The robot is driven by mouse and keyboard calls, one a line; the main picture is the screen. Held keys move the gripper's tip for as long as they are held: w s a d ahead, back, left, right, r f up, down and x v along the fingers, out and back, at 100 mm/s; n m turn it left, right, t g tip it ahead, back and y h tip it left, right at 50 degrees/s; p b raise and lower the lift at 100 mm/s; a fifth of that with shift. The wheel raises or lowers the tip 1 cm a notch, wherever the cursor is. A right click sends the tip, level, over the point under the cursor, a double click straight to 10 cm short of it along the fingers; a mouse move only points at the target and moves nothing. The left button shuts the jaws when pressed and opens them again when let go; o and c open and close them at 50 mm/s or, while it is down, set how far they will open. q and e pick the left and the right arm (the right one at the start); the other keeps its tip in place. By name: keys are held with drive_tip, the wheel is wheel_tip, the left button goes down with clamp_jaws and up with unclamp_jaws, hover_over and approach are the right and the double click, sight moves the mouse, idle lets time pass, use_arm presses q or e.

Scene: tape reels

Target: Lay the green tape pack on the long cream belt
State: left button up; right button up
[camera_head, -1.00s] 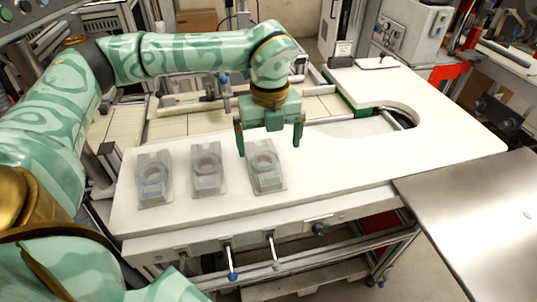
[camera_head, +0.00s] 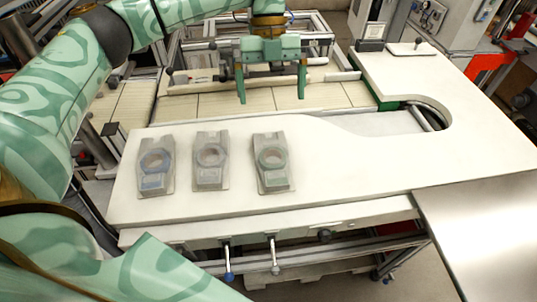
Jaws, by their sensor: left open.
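The green tape pack (camera_head: 272,162) is a grey clear pack with a greenish ring. It lies on the white table, rightmost in a row of three. The long cream belt (camera_head: 180,108) runs behind the table and is partly hidden by my arm. My left gripper (camera_head: 272,95) is open and empty, fingers pointing down. In the picture it is over the belt, beyond the green pack and apart from it. Its exact height above the belt is hard to tell. My right gripper is not in view.
A blue-ringed pack (camera_head: 155,165) and a pale grey-ringed pack (camera_head: 211,160) lie left of the green one. The white table (camera_head: 380,165) is clear to the right, with a curved cut-out at its back. A metal surface (camera_head: 490,235) adjoins at the right.

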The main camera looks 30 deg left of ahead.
use_arm(q)
approach(272, 154)
drive_tip(key=x, duration=0.2)
drive_tip(key=b+x, duration=0.1)
drive_tip(key=x, duration=0.1)
drive_tip(key=shift+d, duration=0.35)
drive_tip(key=x, duration=0.3)
drive_tip(key=b+x, duration=0.1)
drive_tip(key=shift+a+f, duration=0.3)
drive_tip(key=shift+f, duration=0.1)
drive_tip(key=shift+s+d+f, duration=0.1)
drive_tip(key=shift+s+f, duration=0.05)
drive_tip(key=shift+f, duration=0.1)
drive_tip(key=c, duration=1.2)
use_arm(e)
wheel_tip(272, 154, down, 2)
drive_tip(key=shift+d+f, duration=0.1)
